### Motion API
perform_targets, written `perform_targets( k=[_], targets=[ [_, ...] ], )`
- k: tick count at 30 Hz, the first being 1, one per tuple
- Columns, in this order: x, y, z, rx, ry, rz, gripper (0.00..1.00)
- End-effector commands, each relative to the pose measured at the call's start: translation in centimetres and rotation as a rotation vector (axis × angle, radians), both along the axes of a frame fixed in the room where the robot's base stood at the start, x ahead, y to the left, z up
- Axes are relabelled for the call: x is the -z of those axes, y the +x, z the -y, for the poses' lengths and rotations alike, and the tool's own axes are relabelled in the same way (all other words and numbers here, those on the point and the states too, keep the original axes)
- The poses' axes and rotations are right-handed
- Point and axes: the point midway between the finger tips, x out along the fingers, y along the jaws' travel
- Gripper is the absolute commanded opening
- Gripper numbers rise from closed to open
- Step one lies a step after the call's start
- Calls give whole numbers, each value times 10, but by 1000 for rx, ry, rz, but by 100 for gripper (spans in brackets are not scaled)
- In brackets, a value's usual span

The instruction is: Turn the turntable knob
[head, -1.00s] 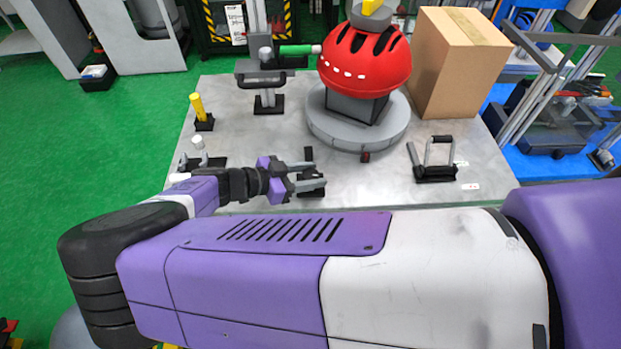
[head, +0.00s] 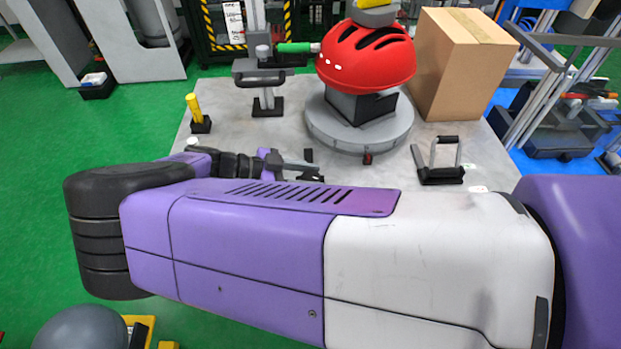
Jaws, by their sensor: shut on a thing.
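The turntable (head: 320,132) is a round grey disc on the grey table. It carries a dark block (head: 360,106) with a red helmet (head: 368,58) on top. A small red and black part (head: 367,158) sits at its front edge. My gripper (head: 305,168) is at the table's front, left of the turntable, mostly hidden behind my arm. One grey finger shows, beside a dark fixture (head: 308,155). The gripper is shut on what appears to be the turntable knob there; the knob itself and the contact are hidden.
A cardboard box (head: 462,65) stands behind right of the turntable. A black-handled fixture (head: 438,172) is at the front right. A green-handled stand (head: 268,88) and a yellow post (head: 196,110) are at the left. My arm covers the table's front edge.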

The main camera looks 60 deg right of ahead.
Motion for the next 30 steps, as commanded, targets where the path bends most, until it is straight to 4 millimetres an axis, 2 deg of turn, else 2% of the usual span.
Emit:
perform_targets(
  k=[1, 30],
  targets=[
    [6, 0, -2, 11, 9, 4, 2],
    [6, -1, -2, 138, 8, 3, 2]
  ],
)
